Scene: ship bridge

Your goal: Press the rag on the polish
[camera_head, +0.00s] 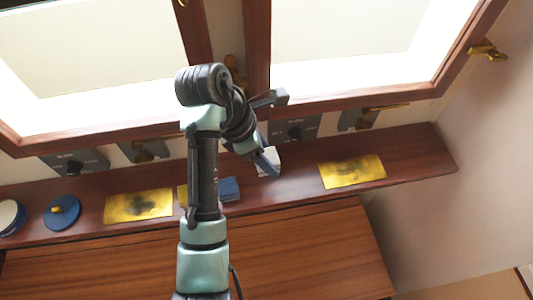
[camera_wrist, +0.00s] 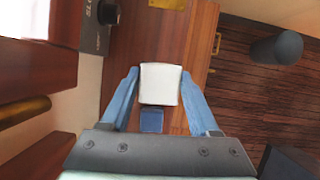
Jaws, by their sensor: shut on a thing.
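The rag looks like a white folded pad (camera_head: 270,167). My gripper (camera_head: 266,160) is shut on it, over the shelf, right of the arm's column. In the wrist view the rag (camera_wrist: 160,84) sits between the two blue fingers (camera_wrist: 161,90). I cannot tell whether it touches the shelf. The polish seems to be the round tin (camera_head: 10,217) with a pale top and blue side at the far left, cut by the picture edge. It is well away from my gripper. A blue disc with a brass knob (camera_head: 62,212), perhaps its lid, lies beside it.
The wooden shelf (camera_head: 300,190) runs under the windows. Brass plates with dark smudges lie on it, one right (camera_head: 352,172), one left (camera_head: 138,205), another partly behind my arm. A small blue block (camera_head: 229,188) lies near my gripper. Control boxes (camera_head: 296,130) stand along the back.

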